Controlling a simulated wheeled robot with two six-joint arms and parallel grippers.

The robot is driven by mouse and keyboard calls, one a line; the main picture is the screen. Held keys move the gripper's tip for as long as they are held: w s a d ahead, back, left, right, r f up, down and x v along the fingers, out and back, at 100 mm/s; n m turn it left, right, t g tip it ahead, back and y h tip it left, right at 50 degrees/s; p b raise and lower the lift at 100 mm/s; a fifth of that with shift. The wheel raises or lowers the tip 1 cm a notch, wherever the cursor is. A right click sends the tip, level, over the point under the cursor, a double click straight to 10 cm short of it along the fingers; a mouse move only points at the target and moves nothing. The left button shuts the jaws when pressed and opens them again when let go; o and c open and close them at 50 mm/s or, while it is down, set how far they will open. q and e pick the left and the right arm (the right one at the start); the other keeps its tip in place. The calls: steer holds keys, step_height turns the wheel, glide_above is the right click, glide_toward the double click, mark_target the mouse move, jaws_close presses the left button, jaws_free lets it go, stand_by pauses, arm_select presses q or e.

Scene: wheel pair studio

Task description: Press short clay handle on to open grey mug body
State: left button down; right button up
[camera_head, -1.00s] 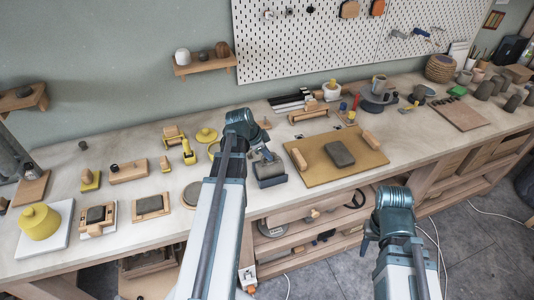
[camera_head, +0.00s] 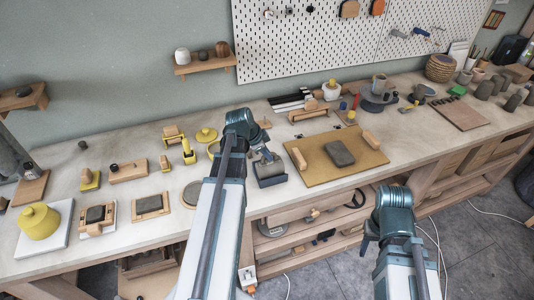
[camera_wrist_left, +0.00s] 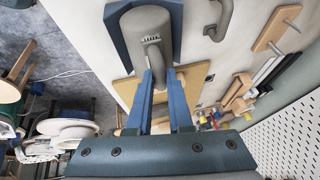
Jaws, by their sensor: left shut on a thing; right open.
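The grey mug body (camera_wrist_left: 140,25) lies on its side in a dark blue-grey cradle (camera_wrist_left: 112,38) in the left wrist view, with a scored patch facing up. The cradle also shows in the head view (camera_head: 270,182), partly behind my left arm. My left gripper (camera_head: 264,156) is over it. In the left wrist view its blue fingers (camera_wrist_left: 160,78) are shut on the short grey clay handle (camera_wrist_left: 158,84), close by the scored patch. I cannot tell whether handle and mug touch. My right gripper (camera_head: 368,243) is open, low in front of the bench, its fingers mostly hidden.
Another grey handle (camera_wrist_left: 222,18) lies on the bench in the left wrist view. A tan board (camera_head: 310,175) with a grey slab and roller lies right of the cradle. Framed blocks and a yellow pot (camera_head: 40,222) stand to the left. Bare benchtop (camera_head: 150,242) shows along the front.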

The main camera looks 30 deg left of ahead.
stand_by(0.3)
arm_select(q)
steer(key=c, duration=0.8)
jaws_free()
steer(key=shift+o, duration=0.2)
steer(key=shift+r, duration=0.1)
steer(key=p+v, duration=1.2)
steer(key=v, duration=0.1)
steer(key=shift+s+r, duration=0.15)
steer(key=shift+r, duration=0.2)
steer(key=shift+f, duration=0.1)
steer(key=s+d+f+n+g+y+b, duration=0.1)
steer(key=s+d+f+b, duration=0.2)
steer(key=d, duration=0.8)
steer(key=s+d+f+n+g+y+b, duration=0.1)
steer(key=s+d+f+n+g+b, duration=0.1)
steer(key=d+f, duration=0.4)
steer(key=s+d+f+n+g+y+b, duration=0.1)
steer(key=s+d+f+b, duration=0.4)
steer(key=d, duration=1)
steer(key=shift+d+n+g+b, duration=0.4)
steer(key=shift+g+b, duration=0.3)
steer(key=shift+b, duration=0.05)
